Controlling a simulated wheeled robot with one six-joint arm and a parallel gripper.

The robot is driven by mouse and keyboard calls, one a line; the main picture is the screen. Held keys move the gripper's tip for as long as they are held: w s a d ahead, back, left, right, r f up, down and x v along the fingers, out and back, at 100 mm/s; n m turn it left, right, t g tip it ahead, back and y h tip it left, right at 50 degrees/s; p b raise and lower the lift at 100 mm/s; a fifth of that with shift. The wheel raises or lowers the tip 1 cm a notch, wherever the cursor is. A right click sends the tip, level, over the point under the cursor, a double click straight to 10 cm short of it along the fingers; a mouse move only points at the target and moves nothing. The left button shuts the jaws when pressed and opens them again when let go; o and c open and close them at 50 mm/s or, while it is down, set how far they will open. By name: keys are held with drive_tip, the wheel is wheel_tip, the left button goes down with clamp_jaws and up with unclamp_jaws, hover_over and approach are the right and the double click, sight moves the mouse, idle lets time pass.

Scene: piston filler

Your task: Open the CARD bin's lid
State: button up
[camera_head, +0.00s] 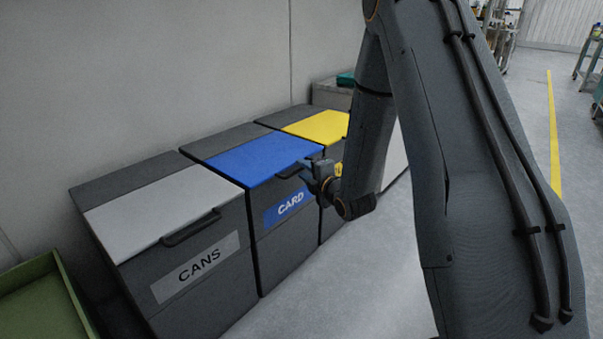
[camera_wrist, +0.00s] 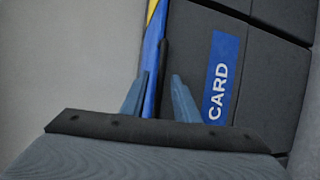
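The CARD bin (camera_head: 283,228) is dark grey with a blue lid (camera_head: 255,157), which lies shut. Its blue CARD label (camera_head: 290,206) is on the front and also shows in the wrist view (camera_wrist: 221,78). The lid's dark handle (camera_head: 288,171) is at the front edge. My gripper (camera_head: 307,169) is at the right end of this handle. In the wrist view the two blue-grey fingers (camera_wrist: 158,80) are apart, with the lid's blue edge and the dark handle (camera_wrist: 164,55) showing between them. I cannot tell whether a finger touches the handle.
The CANS bin (camera_head: 192,250) with a light grey lid stands left of the CARD bin. A bin with a yellow lid (camera_head: 318,126) stands on its right, partly behind my arm. A green tray (camera_head: 40,300) is at the lower left. The floor in front (camera_head: 350,280) is clear.

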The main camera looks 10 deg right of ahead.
drive_tip(key=shift+x, duration=1.05)
drive_tip(key=shift+c, duration=0.3)
drive_tip(key=shift+s, duration=0.1)
clamp_jaws()
drive_tip(key=shift+r+p, duration=0.3)
drive_tip(key=shift+p, duration=0.05)
drive_tip(key=shift+r, duration=0.1)
